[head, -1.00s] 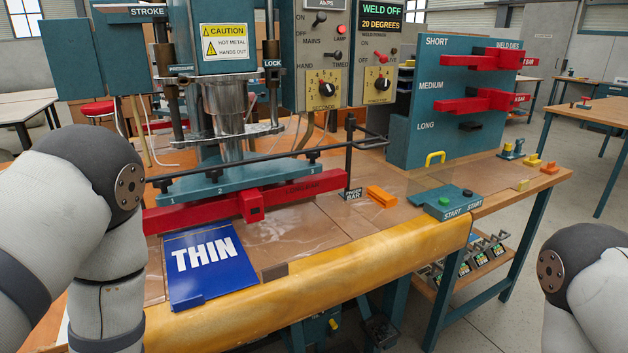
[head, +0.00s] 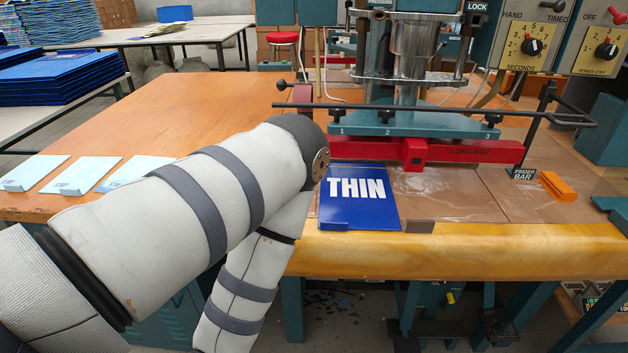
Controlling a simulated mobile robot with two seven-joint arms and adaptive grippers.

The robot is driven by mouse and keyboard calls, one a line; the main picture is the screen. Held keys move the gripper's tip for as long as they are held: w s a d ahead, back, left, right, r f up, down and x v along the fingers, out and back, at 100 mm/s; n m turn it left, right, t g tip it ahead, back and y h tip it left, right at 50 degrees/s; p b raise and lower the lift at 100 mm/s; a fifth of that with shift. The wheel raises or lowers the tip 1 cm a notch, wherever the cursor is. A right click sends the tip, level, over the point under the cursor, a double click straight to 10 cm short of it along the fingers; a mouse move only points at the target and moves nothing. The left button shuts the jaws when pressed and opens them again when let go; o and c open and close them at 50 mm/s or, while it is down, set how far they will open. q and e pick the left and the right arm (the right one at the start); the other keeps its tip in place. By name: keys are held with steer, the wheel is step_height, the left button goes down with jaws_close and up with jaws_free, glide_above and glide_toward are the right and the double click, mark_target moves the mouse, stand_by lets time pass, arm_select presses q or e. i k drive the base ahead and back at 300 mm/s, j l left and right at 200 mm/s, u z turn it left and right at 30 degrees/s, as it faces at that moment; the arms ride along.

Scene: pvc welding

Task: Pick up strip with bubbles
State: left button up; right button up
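Three pale blue flat pieces lie in a row on the left part of the orange-brown table: a left one (head: 38,171), a middle one (head: 84,174) and a right one (head: 128,170). They may be the strips; no bubbles can be made out at this size, so I cannot tell which piece has them. My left arm crosses the view in front of the table, but its gripper is out of view. My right gripper is out of view too.
A blue THIN sheet (head: 358,205) lies before the press's red long bar (head: 465,151). An orange block (head: 557,187) sits to the right. Blue stacks (head: 50,78) stand on a side table at left. The wooden tabletop (head: 190,115) behind my arm is clear.

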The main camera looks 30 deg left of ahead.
mark_target(84, 175)
steer(key=u, duration=2.55)
